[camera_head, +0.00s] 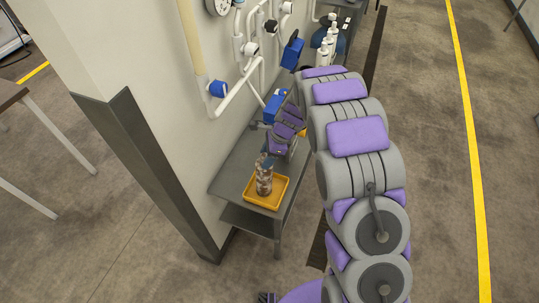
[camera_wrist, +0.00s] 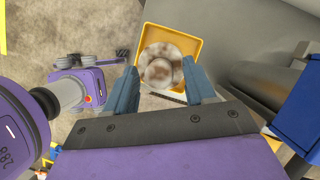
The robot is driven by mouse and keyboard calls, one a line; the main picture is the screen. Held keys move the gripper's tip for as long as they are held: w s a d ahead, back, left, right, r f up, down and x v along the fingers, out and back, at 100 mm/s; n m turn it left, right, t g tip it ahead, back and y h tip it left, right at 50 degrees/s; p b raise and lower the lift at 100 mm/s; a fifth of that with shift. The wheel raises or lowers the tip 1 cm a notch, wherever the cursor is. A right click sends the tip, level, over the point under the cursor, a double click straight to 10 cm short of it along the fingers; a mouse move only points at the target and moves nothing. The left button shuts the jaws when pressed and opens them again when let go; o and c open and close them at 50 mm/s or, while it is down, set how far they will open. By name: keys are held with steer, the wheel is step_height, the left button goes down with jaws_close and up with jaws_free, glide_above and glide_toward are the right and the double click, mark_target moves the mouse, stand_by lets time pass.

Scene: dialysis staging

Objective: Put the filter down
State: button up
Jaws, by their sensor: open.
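The filter (camera_head: 264,177) is a brownish, mottled cylinder with a clear look. It stands upright in a yellow tray (camera_head: 284,196) on a grey side table. In the wrist view I see the filter (camera_wrist: 160,66) from above, inside the yellow tray (camera_wrist: 193,36). My gripper (camera_wrist: 160,90) is open, with its two blue-grey fingers apart on either side of the filter's near part. In the head view my purple and grey gripper (camera_head: 272,155) is just above and behind the filter. Whether a finger touches it I cannot tell.
The grey table (camera_head: 231,183) stands against a white wall with a dark corner guard (camera_head: 135,140). White pipes and blue valves (camera_head: 218,89) are mounted on the wall above. Open floor with a yellow line (camera_head: 468,130) lies to the right.

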steer(key=shift+a, duration=1.2)
steer(key=shift+d+r, duration=0.1)
steer(key=shift+r, duration=0.25)
steer(key=s+p+v, duration=0.1)
steer(key=p+v, duration=0.2)
steer(key=v, duration=0.8)
steer(key=s+d+r+n+h, duration=0.1)
steer(key=s+d+r+n, duration=0.3)
steer(key=s+d+r, duration=0.3)
steer(key=s+d+r+n+h, duration=0.1)
steer(key=s+n, duration=0.3)
steer(key=s, duration=0.6)
steer(key=s+d+r+n+h, duration=0.1)
steer(key=s+d+r+n, duration=0.2)
steer(key=s, duration=0.8)
steer(key=s+d+r+n+g+h, duration=0.1)
steer(key=s+d+r+n, duration=0.2)
steer(key=s, duration=0.8)
steer(key=shift+r+n+h, duration=0.2)
steer(key=shift+n+h, duration=0.1)
steer(key=shift+n, duration=1)
